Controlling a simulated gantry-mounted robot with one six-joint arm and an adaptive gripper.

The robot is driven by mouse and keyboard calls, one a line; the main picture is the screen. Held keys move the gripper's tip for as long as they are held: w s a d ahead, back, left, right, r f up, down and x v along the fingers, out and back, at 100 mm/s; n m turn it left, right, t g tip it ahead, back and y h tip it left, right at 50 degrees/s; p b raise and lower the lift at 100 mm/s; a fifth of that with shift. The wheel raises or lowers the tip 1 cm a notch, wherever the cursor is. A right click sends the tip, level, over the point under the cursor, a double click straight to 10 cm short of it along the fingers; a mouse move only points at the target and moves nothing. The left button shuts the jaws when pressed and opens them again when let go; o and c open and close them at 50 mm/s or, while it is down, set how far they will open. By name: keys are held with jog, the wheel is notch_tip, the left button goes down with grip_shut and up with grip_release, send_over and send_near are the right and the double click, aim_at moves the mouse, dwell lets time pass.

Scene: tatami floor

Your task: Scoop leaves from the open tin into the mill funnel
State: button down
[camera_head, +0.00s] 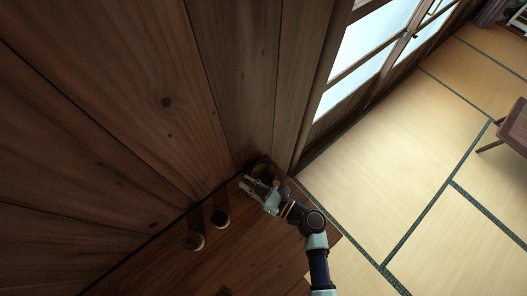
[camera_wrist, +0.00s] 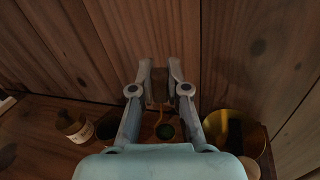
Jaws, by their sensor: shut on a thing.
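My gripper (camera_wrist: 160,72) is shut on a slim brown scoop handle (camera_wrist: 158,101), close to the wooden wall. A yellow, brass-like round vessel (camera_wrist: 240,122), perhaps the mill funnel, stands to the right in the wrist view, with a dark part inside. In the head view my gripper (camera_head: 250,187) is at the counter's back corner, beside a yellowish thing (camera_head: 261,170).
Plank walls (camera_head: 150,100) rise close behind the wooden counter (camera_head: 250,258). In the wrist view a pale container (camera_wrist: 80,133) with a brown piece at its top and a dark round opening (camera_wrist: 8,155) are at left. The counter front looks clear.

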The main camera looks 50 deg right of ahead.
jog(key=d+m, duration=0.3)
jog(key=d, duration=0.3)
jog(key=shift+w+r+m+p, duration=0.3)
jog(key=shift+w+r, duration=0.1)
jog(key=shift+r, duration=0.05)
jog(key=shift+w+d+r+m, duration=0.1)
jog(key=shift+d+m, duration=0.3)
jog(key=shift+d, duration=0.1)
jog(key=shift+w+d+f+m+b, duration=0.15)
jog(key=shift+d+m+b, duration=0.3)
jog(key=shift+d, duration=0.45)
jog(key=shift+d+m, duration=0.25)
jog(key=shift+d, duration=0.1)
jog(key=shift+w+d+f+m+b, duration=0.1)
jog(key=shift+d+f+m+b, duration=0.3)
jog(key=shift+d+m+b, duration=0.35)
jog(key=shift+w+d+f+m+b, duration=0.1)
jog(key=shift+d+f+m+b, duration=0.35)
jog(key=shift+m, duration=0.5)
